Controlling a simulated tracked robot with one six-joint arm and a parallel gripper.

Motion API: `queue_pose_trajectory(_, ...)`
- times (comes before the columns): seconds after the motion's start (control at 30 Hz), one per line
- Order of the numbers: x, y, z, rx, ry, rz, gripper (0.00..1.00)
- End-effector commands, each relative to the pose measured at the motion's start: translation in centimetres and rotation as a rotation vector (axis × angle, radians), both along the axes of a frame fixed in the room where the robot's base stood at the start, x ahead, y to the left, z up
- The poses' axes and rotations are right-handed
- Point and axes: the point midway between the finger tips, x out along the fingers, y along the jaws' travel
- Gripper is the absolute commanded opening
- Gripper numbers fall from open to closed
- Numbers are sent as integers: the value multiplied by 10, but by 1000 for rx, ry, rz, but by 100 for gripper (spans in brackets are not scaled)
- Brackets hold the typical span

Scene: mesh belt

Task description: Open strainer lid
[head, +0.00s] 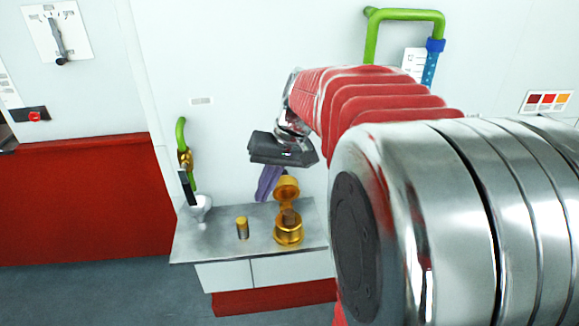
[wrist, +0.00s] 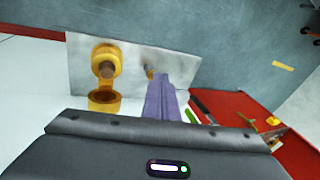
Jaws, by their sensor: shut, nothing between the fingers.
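The gold strainer body (head: 288,234) stands on the grey counter, and it also shows in the wrist view (wrist: 103,54). Its round gold lid (head: 287,187) is swung open and stands up at the back of the body; the lid shows below the body in the wrist view (wrist: 104,103). A brown piece (head: 289,217) sits in the body's mouth. My gripper (head: 263,196) has purple fingers, shut and empty, pointing down above the counter's back edge, left of the lid and apart from it. In the wrist view the fingers (wrist: 168,78) are right of the strainer.
A small gold cylinder (head: 242,229) stands on the counter (head: 215,248) left of the strainer. A white funnel-like cup (head: 200,205) and a green pipe with a brass valve (head: 186,160) are at the counter's left end. A green pipe (head: 405,14) is on the wall.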

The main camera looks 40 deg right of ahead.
Motion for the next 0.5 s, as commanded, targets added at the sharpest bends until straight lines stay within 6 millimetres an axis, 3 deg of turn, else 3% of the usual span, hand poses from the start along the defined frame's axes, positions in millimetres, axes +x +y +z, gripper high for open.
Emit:
queue_pose_trajectory(0.03, -7, 14, 4, -27, -7, 21, 0)
queue_pose_trajectory(0.2, -31, 49, 8, -108, -32, 66, 0)
queue_pose_trajectory(0.5, -76, 97, 8, -238, -108, 150, 0)
